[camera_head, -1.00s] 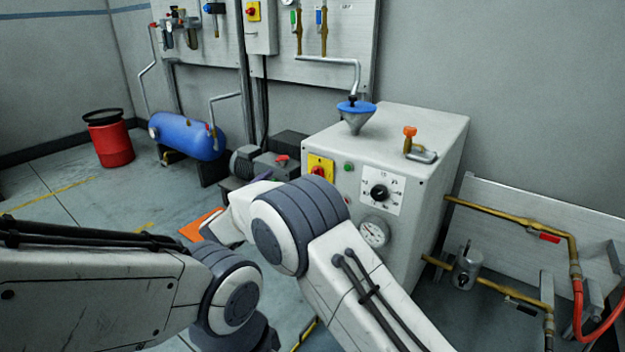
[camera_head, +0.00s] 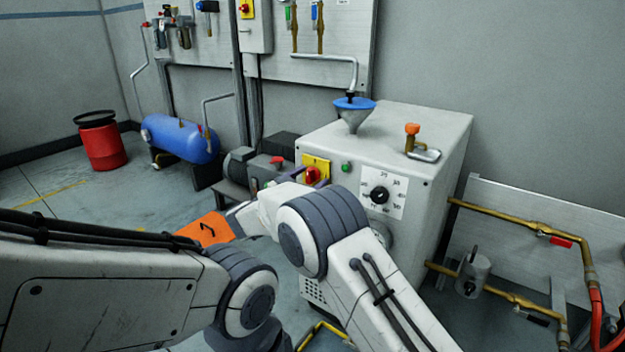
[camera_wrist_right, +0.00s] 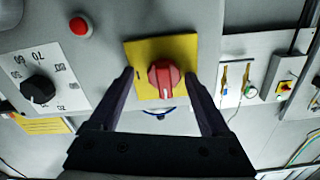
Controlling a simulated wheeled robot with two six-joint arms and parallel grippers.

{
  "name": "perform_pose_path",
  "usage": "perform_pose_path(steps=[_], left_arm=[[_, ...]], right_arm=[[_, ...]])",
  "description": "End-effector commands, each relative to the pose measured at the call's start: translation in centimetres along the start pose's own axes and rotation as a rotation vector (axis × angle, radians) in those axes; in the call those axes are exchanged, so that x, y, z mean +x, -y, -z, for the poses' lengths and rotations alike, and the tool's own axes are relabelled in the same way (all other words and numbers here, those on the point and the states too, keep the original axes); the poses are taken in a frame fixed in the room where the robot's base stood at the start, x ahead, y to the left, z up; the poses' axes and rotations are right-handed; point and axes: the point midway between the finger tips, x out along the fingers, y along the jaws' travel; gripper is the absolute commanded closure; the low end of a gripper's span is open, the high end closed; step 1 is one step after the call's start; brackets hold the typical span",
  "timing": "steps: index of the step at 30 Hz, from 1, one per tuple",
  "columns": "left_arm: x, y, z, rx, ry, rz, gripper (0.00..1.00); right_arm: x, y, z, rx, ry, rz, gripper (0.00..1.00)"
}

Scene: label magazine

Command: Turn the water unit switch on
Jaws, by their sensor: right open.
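The water unit (camera_head: 440,135) is a light grey cabinet with a blue-rimmed funnel on top. Its switch is a red rotary knob (camera_head: 312,175) on a yellow plate (camera_head: 318,162), partly covered by my gripper in the head view. In the right wrist view the red knob (camera_wrist_right: 163,76) shows a pale mark at its lower end, on the yellow plate (camera_wrist_right: 145,55). My right gripper (camera_wrist_right: 160,80) is open, with its dark fingers on either side of the knob in that view. I cannot tell whether they touch it. My left gripper is not in view.
Beside the switch are a green button (camera_head: 347,167) and a black dial (camera_head: 379,195). A red button (camera_wrist_right: 80,27) shows in the wrist view. Brass pipes (camera_head: 500,215) run at right. A blue tank (camera_head: 180,138) and red drum (camera_head: 103,145) stand at left.

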Motion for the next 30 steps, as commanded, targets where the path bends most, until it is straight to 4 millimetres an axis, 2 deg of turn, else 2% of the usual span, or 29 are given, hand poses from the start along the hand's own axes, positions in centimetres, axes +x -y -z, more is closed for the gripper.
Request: perform_pose_path(steps=[7,11,12,13,14,23,30], left_arm=[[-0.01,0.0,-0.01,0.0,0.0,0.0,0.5],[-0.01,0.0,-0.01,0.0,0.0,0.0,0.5],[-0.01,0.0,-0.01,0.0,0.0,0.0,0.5],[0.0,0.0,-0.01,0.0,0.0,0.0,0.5],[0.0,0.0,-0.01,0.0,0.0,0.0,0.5],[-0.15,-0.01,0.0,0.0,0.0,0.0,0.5],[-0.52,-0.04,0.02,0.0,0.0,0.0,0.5]], right_arm=[[-0.5,0.69,-0.14,0.0,0.003,0.01,0.19],[-0.56,0.76,-0.16,0.0,0.003,0.011,0.68],[-0.56,0.76,-0.17,0.0,0.003,0.011,0.84],[-0.56,0.75,-0.17,0.0,0.003,0.011,0.95],[-0.56,0.75,-0.17,0.0,0.003,0.011,1.0],[-0.49,0.68,-0.13,0.034,0.003,0.011,1.0],[-0.38,0.53,-0.08,0.167,0.004,0.01,1.0]])
